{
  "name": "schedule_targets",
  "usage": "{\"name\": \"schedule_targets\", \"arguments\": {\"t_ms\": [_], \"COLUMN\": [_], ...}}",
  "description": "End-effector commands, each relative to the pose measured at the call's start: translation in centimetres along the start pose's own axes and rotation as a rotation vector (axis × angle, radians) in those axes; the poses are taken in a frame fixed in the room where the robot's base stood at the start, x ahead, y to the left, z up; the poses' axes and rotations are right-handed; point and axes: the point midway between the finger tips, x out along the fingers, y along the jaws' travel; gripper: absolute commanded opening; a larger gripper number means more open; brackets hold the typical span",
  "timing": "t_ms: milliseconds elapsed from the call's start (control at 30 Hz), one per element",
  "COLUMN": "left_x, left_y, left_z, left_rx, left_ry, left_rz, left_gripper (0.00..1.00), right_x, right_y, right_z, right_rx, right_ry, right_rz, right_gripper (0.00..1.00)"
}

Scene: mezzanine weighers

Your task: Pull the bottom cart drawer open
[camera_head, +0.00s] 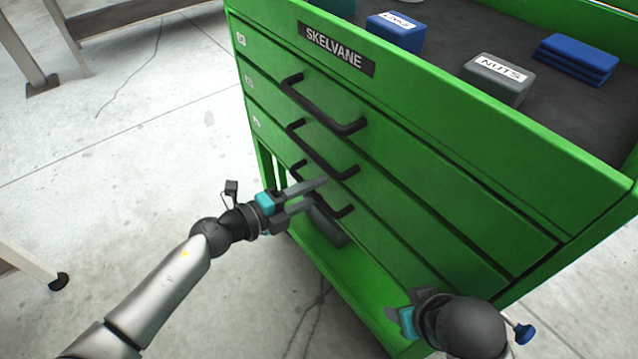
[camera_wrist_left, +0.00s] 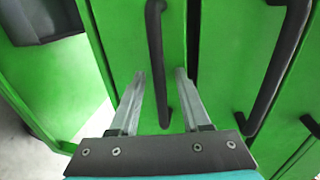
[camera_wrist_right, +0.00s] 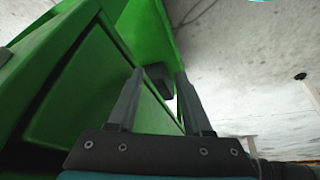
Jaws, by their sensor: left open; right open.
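The green cart (camera_head: 400,190) has three black bar handles on its front, and its drawers look shut. The bottom drawer (camera_wrist_left: 125,35) has the lowest handle (camera_head: 344,212), partly hidden by my left gripper (camera_head: 319,191). In the left wrist view this handle (camera_wrist_left: 156,50) runs between the two open fingers (camera_wrist_left: 161,73); I cannot tell whether they touch it. My right gripper (camera_head: 398,312) is low by the cart's front, partly hidden by its own wrist. In the right wrist view its open fingers (camera_wrist_right: 159,77) hold nothing, with green cart panels behind and to the left.
The middle handle (camera_head: 322,152) is close above the left fingers. A dark bin (camera_head: 328,228) sits on the cart's lower shelf (camera_head: 345,270). Floor to the left is mostly clear.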

Motion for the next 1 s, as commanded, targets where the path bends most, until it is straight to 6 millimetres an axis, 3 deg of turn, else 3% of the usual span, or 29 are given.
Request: {"name": "schedule_targets", "arguments": {"t_ms": [267,700,1000], "left_x": [0.05,0.04,0.04], "left_y": [0.02,0.02,0.00], "left_z": [-0.08,-0.05,-0.03], "left_rx": [0.000,0.000,0.001], "left_ry": [0.000,0.000,0.000], "left_rz": [0.000,0.000,0.000], "left_gripper": [0.47,0.00,0.00], "right_x": [-0.11,-0.10,-0.08], "right_y": [0.02,0.04,0.02], "right_z": [-0.03,-0.05,-0.03], "right_rx": [0.000,0.000,0.000], "right_ry": [0.001,0.002,0.001], "right_rz": [0.001,0.001,0.000], "right_gripper": [0.50,0.50,0.50]}}
